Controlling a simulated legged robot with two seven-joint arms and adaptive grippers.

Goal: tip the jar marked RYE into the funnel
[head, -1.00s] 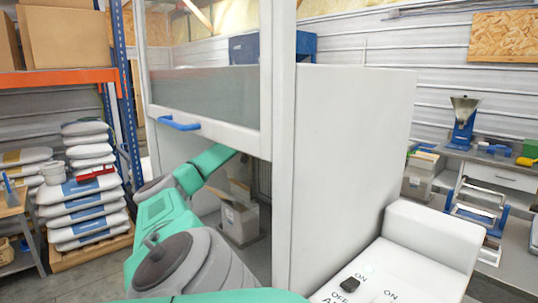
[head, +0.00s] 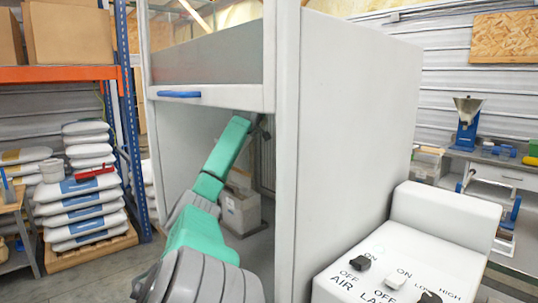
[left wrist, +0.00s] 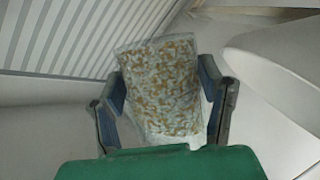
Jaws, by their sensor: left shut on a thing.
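My left arm reaches under the raised front of a white cabinet in the head view; its gripper (head: 262,124) is mostly hidden behind the cabinet's front post. In the left wrist view my left gripper (left wrist: 164,68) is shut on a clear jar (left wrist: 158,92) with mottled tan and grey contents, one finger on each side. No RYE mark can be read on it. A smooth white curved form (left wrist: 285,75) lies right of the jar, apart from it; I cannot tell whether it is the funnel. My right gripper is not in view.
The cabinet's side panel (head: 355,130) and front post (head: 287,180) stand right of my arm. The blue-handled sash (head: 180,94) is above it. A switch box (head: 440,235) is at lower right. A metal funnel on a blue stand (head: 467,112) is on the far bench.

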